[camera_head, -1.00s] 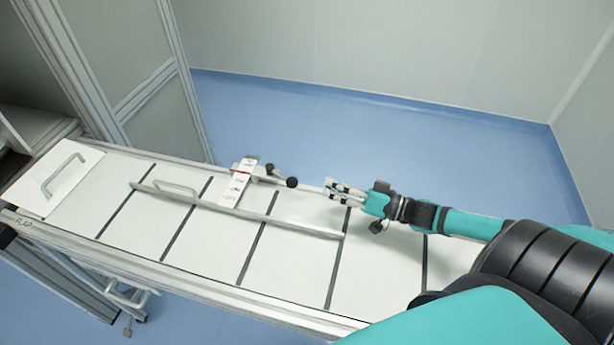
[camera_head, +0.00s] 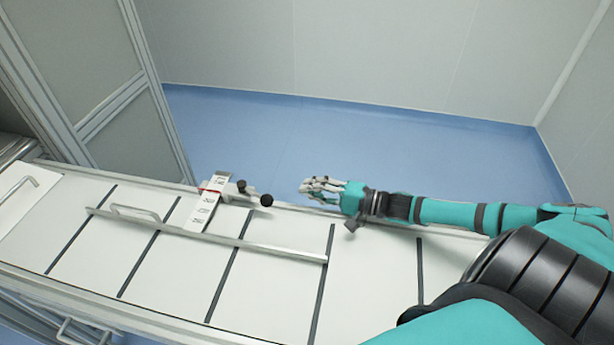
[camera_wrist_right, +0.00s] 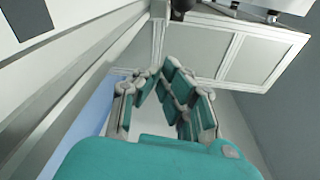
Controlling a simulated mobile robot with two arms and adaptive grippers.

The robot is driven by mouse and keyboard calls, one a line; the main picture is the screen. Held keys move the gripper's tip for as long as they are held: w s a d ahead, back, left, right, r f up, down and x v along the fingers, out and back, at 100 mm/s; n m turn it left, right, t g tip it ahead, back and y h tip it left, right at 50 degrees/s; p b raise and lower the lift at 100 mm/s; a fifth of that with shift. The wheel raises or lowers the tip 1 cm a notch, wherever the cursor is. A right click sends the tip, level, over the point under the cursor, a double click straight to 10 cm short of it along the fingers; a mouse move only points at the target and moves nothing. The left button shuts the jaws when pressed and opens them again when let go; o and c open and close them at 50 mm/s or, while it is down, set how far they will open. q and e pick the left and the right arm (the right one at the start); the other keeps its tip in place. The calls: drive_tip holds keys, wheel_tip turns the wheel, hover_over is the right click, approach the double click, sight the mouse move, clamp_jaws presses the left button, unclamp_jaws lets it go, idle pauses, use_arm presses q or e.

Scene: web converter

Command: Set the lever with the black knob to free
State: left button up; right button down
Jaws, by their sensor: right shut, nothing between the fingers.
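The lever's black knob (camera_head: 267,200) sticks out to the right of a white label plate (camera_head: 205,208) near the far edge of the long white table. The plate has a red mark near its far end; its lettering is too small to read. A second small dark knob (camera_head: 241,186) sits between them. My right gripper (camera_head: 305,190) is shut and empty, to the right of the black knob and apart from it. In the right wrist view the gripper's fingers (camera_wrist_right: 160,70) meet at the tips, and a dark knob (camera_wrist_right: 180,8) shows at the top edge. My left gripper is out of view.
A metal rail (camera_head: 265,247) runs along the table (camera_head: 275,285), with a handle (camera_head: 135,213) at its left part. A framed panel (camera_head: 110,100) stands at the far left. Blue floor (camera_head: 390,150) lies open beyond the table.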

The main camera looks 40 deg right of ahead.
sight(266, 200)
drive_tip(key=r+x, duration=0.1)
drive_tip(key=x, duration=0.7)
drive_tip(key=shift+s+a+p, duration=0.6)
drive_tip(key=shift+s+p, duration=0.15)
drive_tip(key=shift+s, duration=0.05)
drive_tip(key=shift+s+a+p, duration=0.55)
drive_tip(key=shift+s+p, duration=0.15)
drive_tip(key=shift+s, duration=0.05)
drive_tip(key=shift+s+a+r+p, duration=0.15)
drive_tip(key=shift+s+a+p, duration=0.4)
drive_tip(key=shift+p, duration=0.6)
drive_tip(key=shift+s+a, duration=0.2)
drive_tip(key=shift+a, duration=0.15)
drive_tip(key=shift+f, duration=0.2)
